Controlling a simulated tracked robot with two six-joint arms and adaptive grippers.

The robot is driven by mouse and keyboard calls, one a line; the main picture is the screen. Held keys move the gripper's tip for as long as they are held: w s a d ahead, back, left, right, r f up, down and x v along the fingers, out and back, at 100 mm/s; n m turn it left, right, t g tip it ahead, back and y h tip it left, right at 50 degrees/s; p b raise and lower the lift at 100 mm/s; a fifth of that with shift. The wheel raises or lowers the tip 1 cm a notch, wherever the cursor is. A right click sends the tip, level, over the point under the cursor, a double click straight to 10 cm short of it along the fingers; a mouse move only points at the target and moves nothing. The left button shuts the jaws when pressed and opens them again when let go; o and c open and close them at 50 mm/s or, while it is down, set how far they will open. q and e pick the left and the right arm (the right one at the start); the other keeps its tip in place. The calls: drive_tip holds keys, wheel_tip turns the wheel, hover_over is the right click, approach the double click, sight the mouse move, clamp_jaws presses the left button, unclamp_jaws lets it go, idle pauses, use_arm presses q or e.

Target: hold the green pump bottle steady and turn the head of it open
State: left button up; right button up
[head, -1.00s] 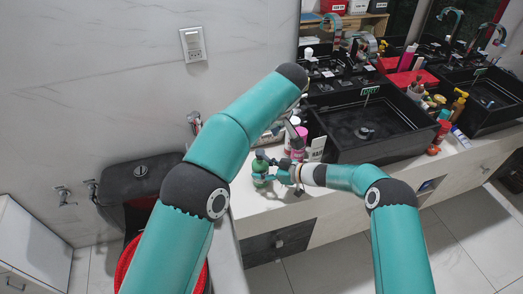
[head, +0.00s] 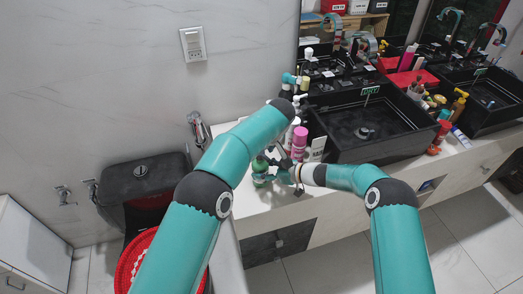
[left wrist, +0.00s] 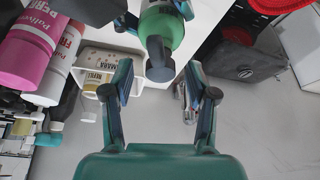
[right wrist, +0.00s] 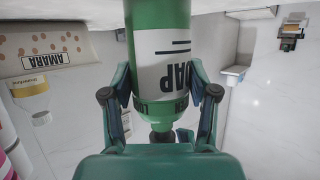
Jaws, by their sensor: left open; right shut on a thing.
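The green pump bottle (head: 259,166) stands near the left end of the white counter. My right gripper (head: 272,178) is shut on its body from the right. In the right wrist view, upside down, the bottle (right wrist: 158,25) has a white SOAP label and sits between the fingers (right wrist: 160,90); its dark pump head (right wrist: 162,137) shows below. My left gripper (head: 272,156) is open close above the bottle, partly hidden by my arm. In the left wrist view the dark pump head (left wrist: 160,58) is just ahead of the open fingers (left wrist: 158,72), near their tips; contact cannot be told.
The counter's front edge is close to the bottle.

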use_arm(q)
clamp_jaws()
drive_tip(key=m+h, duration=0.1)
drive_tip(key=m, duration=0.2)
drive_tip(key=shift+a, duration=0.2)
drive_tip(key=shift+m+t+h, duration=0.4)
drive_tip(key=shift+m, duration=0.6)
unclamp_jaws()
drive_tip(key=v, duration=1.1)
drive_tip(key=shift+s+r, duration=0.15)
drive_tip(key=shift+r, duration=0.25)
